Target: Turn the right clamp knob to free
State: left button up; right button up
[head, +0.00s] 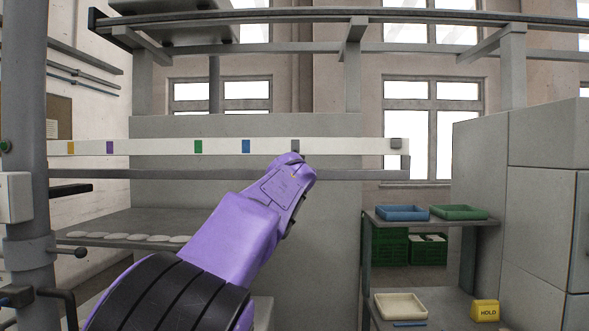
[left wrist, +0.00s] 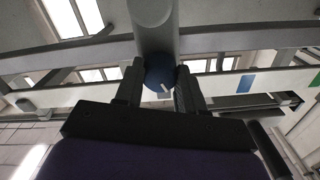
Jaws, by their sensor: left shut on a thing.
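A dark blue round knob (left wrist: 158,74) with a white line on its face shows in the left wrist view, in front of a grey cylinder (left wrist: 153,30). My left gripper (left wrist: 161,84) has its two dark fingers on either side of the knob and is shut on it. The white line is tilted. In the head view my purple left arm reaches up from the lower left to the white rail (head: 345,146), and its hand (head: 288,180) hides the knob and fingertips. My right gripper is in neither view.
The white rail carries yellow, purple, green and blue patches (head: 246,146) and a grey block (head: 396,143) at its right end. A shelf with blue and green trays (head: 402,213) stands at right, with a yellow HOLD block (head: 485,311) lower down. A grey post (head: 27,150) stands at left.

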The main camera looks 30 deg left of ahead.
pick_arm(q)
jog(key=m+p, duration=0.2)
jog(key=m, duration=0.4)
jog(key=shift+r, duration=0.1)
jog(key=m+p, duration=0.2)
jog(key=m, duration=0.4)
jog(key=shift+m+p, duration=0.3)
jog(key=shift+p, duration=0.05)
jog(key=o, duration=1.1)
jog(key=shift+a, duration=0.1)
jog(key=shift+c, duration=0.2)
jog(key=b+v, duration=0.3)
jog(key=v, duration=0.4)
jog(key=shift+s, duration=0.25)
